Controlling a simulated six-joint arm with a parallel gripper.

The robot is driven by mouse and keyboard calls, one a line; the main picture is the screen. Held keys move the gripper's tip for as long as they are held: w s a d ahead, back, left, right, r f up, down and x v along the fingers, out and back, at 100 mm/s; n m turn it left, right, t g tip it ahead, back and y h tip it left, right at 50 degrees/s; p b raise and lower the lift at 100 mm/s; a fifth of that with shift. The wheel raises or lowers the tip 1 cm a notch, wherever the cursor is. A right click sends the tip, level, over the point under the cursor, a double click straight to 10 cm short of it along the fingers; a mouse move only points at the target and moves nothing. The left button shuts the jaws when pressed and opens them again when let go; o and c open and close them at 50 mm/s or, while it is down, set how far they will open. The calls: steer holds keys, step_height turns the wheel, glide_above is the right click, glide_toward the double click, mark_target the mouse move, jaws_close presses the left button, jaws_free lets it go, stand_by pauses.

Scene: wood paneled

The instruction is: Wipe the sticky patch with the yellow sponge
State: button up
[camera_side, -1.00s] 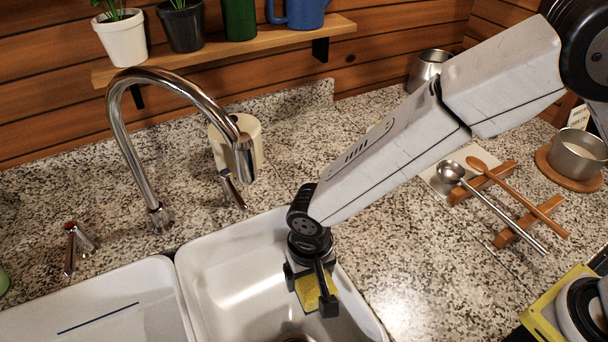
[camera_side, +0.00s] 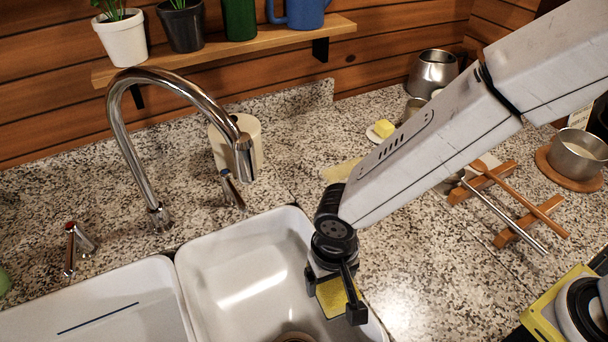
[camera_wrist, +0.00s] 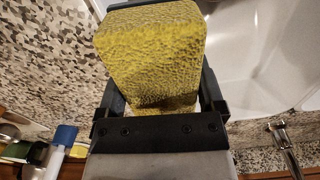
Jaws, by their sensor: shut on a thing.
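My gripper (camera_side: 333,292) is shut on the yellow sponge (camera_side: 331,299). It holds the sponge above the right part of the right sink basin, near the basin's right rim. In the wrist view the sponge (camera_wrist: 150,50) fills the space between the two dark fingers. A pale yellowish patch (camera_side: 341,171) lies on the speckled counter behind my wrist and looks like the sticky patch. My arm stands close in front of its right end, so I cannot tell its full extent.
The faucet (camera_side: 118,120) arches over the double sink (camera_side: 215,290). A cream canister (camera_side: 250,135) stands behind it. Butter on a dish (camera_side: 383,129) and metal pots (camera_side: 432,72) are at the back. A spoon rest (camera_side: 545,212) with utensils lies right.

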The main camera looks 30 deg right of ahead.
steer(key=o, duration=0.7)
steer(key=c, duration=0.5)
steer(key=shift+o, duration=0.2)
steer(key=shift+w, duration=0.3)
steer(key=w+d+m, duration=0.1)
steer(key=w, duration=0.4)
steer(key=w+d+r+m, duration=0.1)
steer(key=w+d+m, duration=0.1)
steer(key=w, duration=0.3)
steer(key=w+d+r+m, duration=0.1)
steer(key=w+d, duration=0.1)
steer(key=w, duration=0.3)
steer(key=shift+r, duration=0.25)
steer(key=w+d, duration=0.1)
steer(key=w, duration=0.1)
steer(key=w+d+r+m, duration=0.1)
steer(key=w+d, duration=0.1)
steer(key=w+d+m, duration=0.1)
steer(key=w, duration=0.1)
steer(key=shift+w+d+r, duration=0.15)
steer(key=shift+d+r, duration=0.05)
steer(key=shift+d, duration=0.2)
steer(key=w+d+r+m, duration=0.2)
steer(key=w+d+m, duration=0.1)
steer(key=w+d, duration=0.3)
steer(key=shift+w+d, duration=0.2)
steer(key=shift+d, duration=0.85)
